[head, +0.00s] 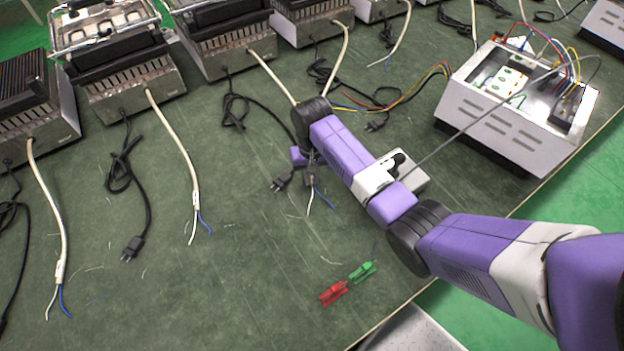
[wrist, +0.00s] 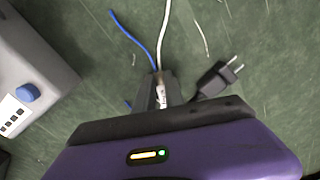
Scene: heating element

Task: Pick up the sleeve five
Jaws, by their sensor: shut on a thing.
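My gripper (wrist: 160,92) is shut on a white cable sleeve (wrist: 161,93) in the wrist view. A blue wire and a white wire run out of the sleeve toward the top of that view. Any number on the sleeve is too small to read. In the head view my gripper (head: 312,172) is low over the mat, mostly hidden by my own wrist. The blue wire end (head: 322,198) shows just below it. Other white cable sleeves are at the left (head: 61,270) and at left centre (head: 195,203).
A black plug (wrist: 218,78) lies close right of the fingers. A grey box with a blue knob (wrist: 27,92) stands at left in the wrist view. Red (head: 333,292) and green (head: 362,271) clips lie in front. Heaters (head: 130,80) line the back; a white unit (head: 510,115) stands right.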

